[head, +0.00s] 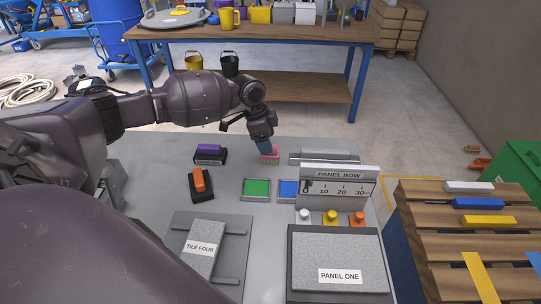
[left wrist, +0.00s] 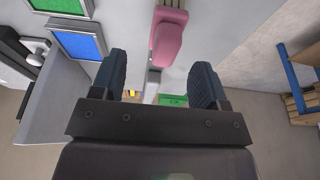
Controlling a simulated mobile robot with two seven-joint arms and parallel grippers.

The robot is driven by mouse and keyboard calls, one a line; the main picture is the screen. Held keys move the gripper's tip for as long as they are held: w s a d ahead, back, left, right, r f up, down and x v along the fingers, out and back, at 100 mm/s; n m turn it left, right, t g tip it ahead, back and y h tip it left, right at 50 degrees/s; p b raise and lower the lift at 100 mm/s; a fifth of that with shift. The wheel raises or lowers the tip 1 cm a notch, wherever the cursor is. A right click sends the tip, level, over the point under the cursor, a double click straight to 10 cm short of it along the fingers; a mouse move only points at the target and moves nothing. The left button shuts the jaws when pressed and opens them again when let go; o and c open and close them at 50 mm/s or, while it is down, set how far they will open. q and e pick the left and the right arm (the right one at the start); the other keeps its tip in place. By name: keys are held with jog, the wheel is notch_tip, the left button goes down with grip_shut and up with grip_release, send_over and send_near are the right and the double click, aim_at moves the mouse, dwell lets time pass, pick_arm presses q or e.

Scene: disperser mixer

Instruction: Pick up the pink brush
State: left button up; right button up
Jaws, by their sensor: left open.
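The pink brush (head: 269,156) stands on the grey table, near the back, partly hidden by my left gripper (head: 262,141) in the head view. In the left wrist view the brush (left wrist: 168,42) shows its pink handle and part of its bristles at the top. My left gripper (left wrist: 168,82) is open there, its two blue-grey fingers apart and nothing held between them. My right gripper is not in view.
The purple (head: 209,148) and orange (head: 198,180) brushes or blocks sit left of the pink brush. Green (head: 256,188) and blue (head: 288,189) pads lie in front. A grey rail (head: 325,157) and the panel bow (head: 339,174) stand to the right.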

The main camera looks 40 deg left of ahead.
pick_arm(q)
jog(key=shift+x, duration=0.9)
jog(key=x, duration=0.3)
jog(key=shift+w+a+f+b, duration=0.15)
jog(key=shift+w+f+b, duration=0.1)
jog(key=shift+b, duration=0.15)
jog(key=shift+f, duration=0.35)
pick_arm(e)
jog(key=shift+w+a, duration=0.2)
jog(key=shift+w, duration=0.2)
pick_arm(q)
jog(key=shift+c, duration=1.3)
jog(key=c, duration=0.8)
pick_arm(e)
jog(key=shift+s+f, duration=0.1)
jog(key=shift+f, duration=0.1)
